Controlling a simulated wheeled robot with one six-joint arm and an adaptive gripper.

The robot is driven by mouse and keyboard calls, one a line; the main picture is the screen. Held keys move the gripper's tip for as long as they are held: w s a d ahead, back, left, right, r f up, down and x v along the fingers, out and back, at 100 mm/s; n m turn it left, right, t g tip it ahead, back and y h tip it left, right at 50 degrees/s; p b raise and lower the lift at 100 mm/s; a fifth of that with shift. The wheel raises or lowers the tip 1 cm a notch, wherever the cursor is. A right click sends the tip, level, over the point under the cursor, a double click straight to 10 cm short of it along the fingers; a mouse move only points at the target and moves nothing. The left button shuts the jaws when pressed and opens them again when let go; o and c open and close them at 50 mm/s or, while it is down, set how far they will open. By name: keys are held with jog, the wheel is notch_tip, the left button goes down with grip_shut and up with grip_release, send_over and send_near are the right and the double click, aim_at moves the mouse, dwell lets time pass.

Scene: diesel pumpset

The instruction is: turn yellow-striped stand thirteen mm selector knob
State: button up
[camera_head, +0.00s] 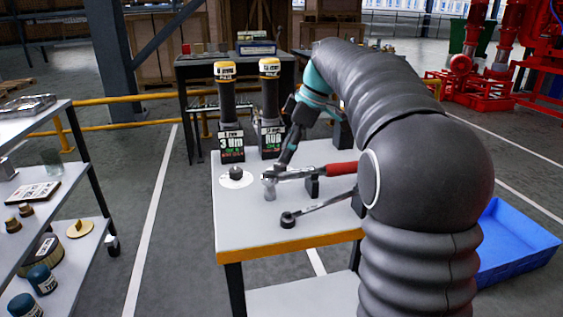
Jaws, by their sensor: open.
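Two dark upright stands with yellow-banded tops stand at the back of the work table: a left stand (227,110) and a right stand (269,105). Both carry small labels and a display panel at the base; the small lettering is too blurred for me to tell which is thirteen mm. A black round knob (236,172) sits on a white disc at the table's left, and I cannot tell whether it is the selector. My gripper (284,160) points down, right of the right stand and near the wrench head. It is open, and nothing shows held; its fingertips are small and partly unclear.
The work table (235,230) has an orange front edge. A red-handled wrench (318,172) and a dark wrench (322,206) lie on it, with a grey cylinder (270,188) between. A shelf of parts (70,120) stands left; a blue bin (520,245) lies right. My arm hides the table's right side.

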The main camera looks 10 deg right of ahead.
aim_at(281, 164)
jog(key=shift+x, duration=2.05)
jog(key=shift+s, duration=0.1)
grip_shut()
